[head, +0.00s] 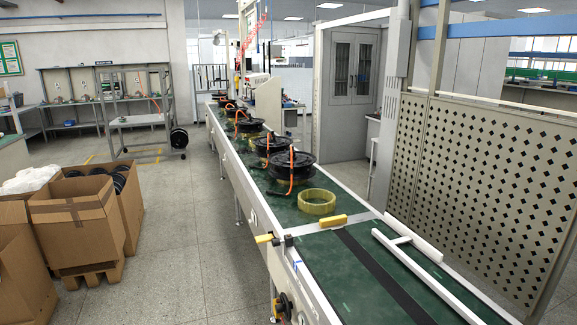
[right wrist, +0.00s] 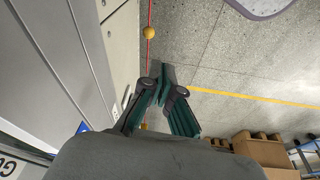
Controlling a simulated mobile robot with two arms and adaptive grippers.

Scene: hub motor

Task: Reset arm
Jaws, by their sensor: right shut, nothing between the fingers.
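My right gripper (right wrist: 165,76) shows in the right wrist view, with its dark fingers brought together at the tips and nothing between them. It hangs over grey floor beside a pale panelled side at the left of that view. No gripper shows in the head view, and my left gripper is in neither view. Black hub motors (head: 292,164) with orange cables stand in a row on the green conveyor (head: 345,285). A yellow ring (head: 317,202) lies on the belt nearer to me than the motors.
Cardboard boxes (head: 78,222) stand on the floor at the left. A perforated panel (head: 480,175) closes off the right. The floor between boxes and conveyor is clear.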

